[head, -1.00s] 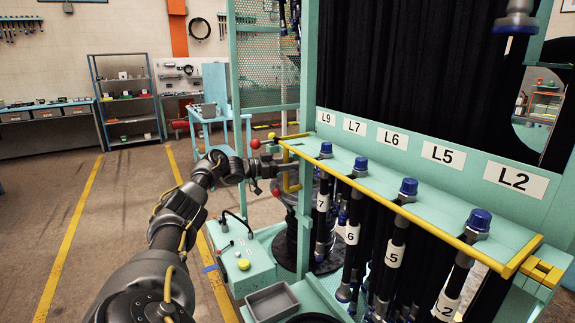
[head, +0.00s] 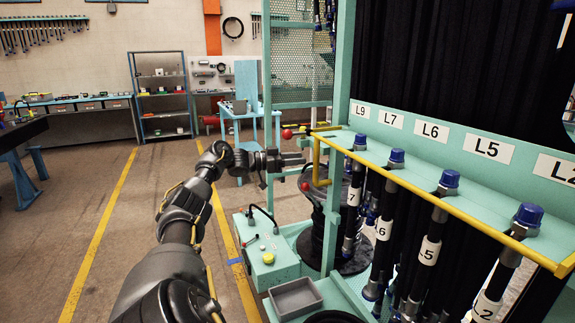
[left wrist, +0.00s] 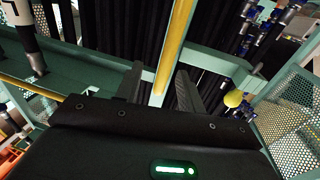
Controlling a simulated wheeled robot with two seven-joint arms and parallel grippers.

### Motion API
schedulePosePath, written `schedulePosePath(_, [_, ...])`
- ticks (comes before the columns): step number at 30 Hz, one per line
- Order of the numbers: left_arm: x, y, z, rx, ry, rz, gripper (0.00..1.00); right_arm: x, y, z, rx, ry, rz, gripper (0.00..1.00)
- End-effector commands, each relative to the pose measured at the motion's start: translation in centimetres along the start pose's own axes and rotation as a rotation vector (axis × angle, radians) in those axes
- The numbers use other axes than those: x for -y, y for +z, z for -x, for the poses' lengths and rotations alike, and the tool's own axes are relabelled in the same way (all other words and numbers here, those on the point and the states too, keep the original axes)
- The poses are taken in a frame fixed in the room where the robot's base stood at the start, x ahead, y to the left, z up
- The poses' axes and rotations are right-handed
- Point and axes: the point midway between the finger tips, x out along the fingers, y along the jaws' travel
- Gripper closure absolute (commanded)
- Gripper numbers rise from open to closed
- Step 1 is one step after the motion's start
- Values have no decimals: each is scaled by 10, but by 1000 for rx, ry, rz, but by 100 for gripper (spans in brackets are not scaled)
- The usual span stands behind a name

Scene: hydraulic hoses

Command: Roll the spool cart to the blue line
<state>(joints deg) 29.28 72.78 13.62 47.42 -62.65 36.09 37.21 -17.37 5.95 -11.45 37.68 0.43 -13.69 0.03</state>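A teal frame with a yellow rail (head: 437,212) stands at the right in the head view, with a dark spool-like drum (head: 318,232) at its near left. I cannot tell for certain which part is the spool cart. A short blue mark (head: 234,261) lies on the floor, across a yellow floor line. My left gripper (head: 303,160) is level with the rail's bent yellow end. In the left wrist view its two fingers (left wrist: 158,88) stand apart, with a yellow bar (left wrist: 174,45) passing between them and gaps on both sides. My right gripper is not in view.
Numbered black hoses with blue caps (head: 397,156) hang along the rail. A teal control box (head: 266,258) and grey tray (head: 295,297) sit low beside the drum. A blue table (head: 249,113) and shelving (head: 160,96) stand behind. The floor at left is open.

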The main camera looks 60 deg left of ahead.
Motion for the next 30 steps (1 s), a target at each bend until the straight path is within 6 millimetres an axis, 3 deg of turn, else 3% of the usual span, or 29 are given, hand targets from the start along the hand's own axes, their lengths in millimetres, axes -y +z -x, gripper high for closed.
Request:
schedulePosePath(9, [0, 1, 29, -1, 0, 0, 61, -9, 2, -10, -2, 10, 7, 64])
schedulePosePath(30, [0, 2, 30, -2, 0, 0, 61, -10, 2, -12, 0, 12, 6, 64])
